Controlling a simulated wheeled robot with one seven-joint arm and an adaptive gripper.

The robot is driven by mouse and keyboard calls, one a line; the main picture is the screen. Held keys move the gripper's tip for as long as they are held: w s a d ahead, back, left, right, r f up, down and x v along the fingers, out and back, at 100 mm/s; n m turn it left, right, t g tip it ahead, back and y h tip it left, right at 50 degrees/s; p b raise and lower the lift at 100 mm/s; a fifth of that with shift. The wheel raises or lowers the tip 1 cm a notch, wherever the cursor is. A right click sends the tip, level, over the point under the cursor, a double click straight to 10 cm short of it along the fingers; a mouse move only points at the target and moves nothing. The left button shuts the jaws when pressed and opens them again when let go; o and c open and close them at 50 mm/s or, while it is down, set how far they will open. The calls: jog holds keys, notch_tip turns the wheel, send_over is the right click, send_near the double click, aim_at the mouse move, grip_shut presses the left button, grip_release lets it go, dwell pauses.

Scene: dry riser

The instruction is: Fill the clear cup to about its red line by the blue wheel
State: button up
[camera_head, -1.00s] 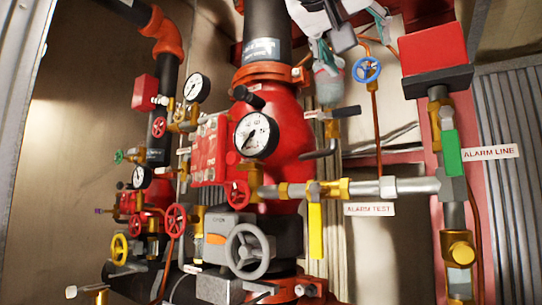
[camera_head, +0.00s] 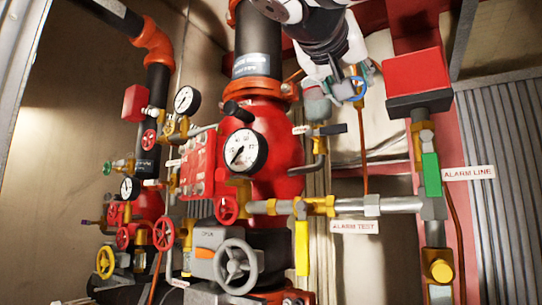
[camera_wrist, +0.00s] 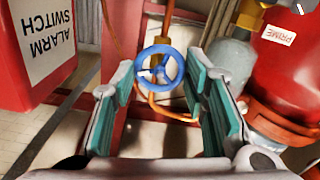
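The blue wheel (camera_head: 352,89) sits on a thin copper pipe right of the big red valve body. In the wrist view the blue wheel (camera_wrist: 160,68) shows between my fingers, near their tips. My gripper (camera_head: 343,84) is open and empty, with teal pads on both sides of the wheel; I see no clear contact. A pale grey, rounded vessel (camera_head: 317,108) hangs just left of the wheel, partly hidden. It also shows in the wrist view (camera_wrist: 230,62). I cannot tell whether it is the clear cup. No red line is visible.
A red alarm switch box (camera_wrist: 38,50) stands close left in the wrist view. A black-handled lever (camera_head: 328,129) is below the vessel. A gauge (camera_head: 245,151) and several other wheels crowd the left.

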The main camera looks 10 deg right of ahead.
jog(key=shift+n+p, duration=0.9)
jog(key=shift+n, duration=1.4)
jog(key=o, duration=1.1)
jog(key=shift+o, duration=0.2)
jog(key=shift+a, duration=0.1)
jog(key=v, duration=1.2)
